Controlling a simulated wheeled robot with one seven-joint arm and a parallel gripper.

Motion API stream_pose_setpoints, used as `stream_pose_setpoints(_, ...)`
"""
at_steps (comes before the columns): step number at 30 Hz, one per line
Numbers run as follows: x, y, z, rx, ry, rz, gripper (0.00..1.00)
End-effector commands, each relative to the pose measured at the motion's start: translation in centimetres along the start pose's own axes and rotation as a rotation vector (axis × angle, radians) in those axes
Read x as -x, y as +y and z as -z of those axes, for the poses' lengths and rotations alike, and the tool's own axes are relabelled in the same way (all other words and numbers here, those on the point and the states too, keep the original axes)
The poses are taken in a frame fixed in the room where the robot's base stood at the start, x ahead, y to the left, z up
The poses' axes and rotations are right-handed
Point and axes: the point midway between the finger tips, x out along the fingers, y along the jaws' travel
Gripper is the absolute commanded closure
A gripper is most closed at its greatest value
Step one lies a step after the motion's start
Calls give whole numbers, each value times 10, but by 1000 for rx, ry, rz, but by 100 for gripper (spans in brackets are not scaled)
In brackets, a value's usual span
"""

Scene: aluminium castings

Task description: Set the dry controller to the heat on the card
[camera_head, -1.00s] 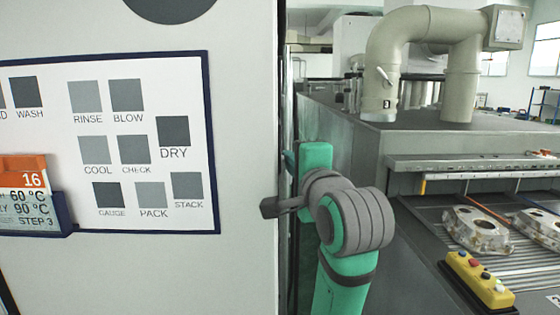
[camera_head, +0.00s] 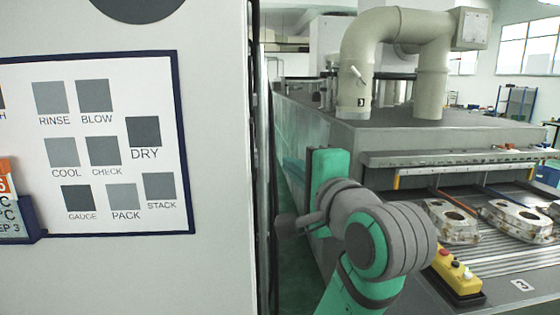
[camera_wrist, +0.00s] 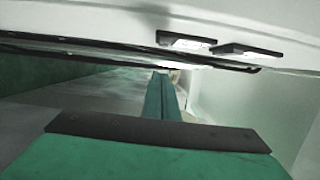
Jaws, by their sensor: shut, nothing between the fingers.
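The card (camera_head: 7,195), orange above and pale below, sits in a dark blue holder at the left edge of the head view. It is cut off by the frame; only "°C" endings and "EP 3" show, and its heat figures are out of view. I cannot make out a dry controller in either view. My gripper (camera_wrist: 160,132) shows in the wrist view as a dark bar above a green block, shut and empty. In the head view my green and grey arm is right of the white cabinet edge; its gripper end cannot be made out clearly.
A white board (camera_head: 90,145) with grey squares labelled RINSE to STACK hangs on the cabinet (camera_head: 215,150). A conveyor (camera_head: 510,255) with castings (camera_head: 450,222) is at right. A yellow button box (camera_head: 455,270) stands near my arm. A narrow gap runs beside the cabinet.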

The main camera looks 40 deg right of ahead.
Motion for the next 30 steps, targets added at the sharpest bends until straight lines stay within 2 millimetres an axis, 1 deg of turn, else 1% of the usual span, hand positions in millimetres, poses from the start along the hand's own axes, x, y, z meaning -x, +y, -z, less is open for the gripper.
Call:
stream_pose_setpoints(1, 10, -1, 1, 1, 2, 3, 100)
stream_pose_setpoints(3, 20, -1, 2, 0, 5, 3, 100)
stream_pose_setpoints(6, 30, -1, 3, 0, 6, 2, 100)
stream_pose_setpoints(9, 36, 0, 3, -1, 6, 1, 100)
stream_pose_setpoints(13, 39, 0, 3, -2, 5, 0, 100)
stream_pose_setpoints(20, 38, 0, 3, -2, 5, 0, 100)
stream_pose_setpoints(26, 37, 0, -3, -1, -4, 0, 100)
stream_pose_setpoints(30, 37, 0, -2, -1, -3, 0, 100)
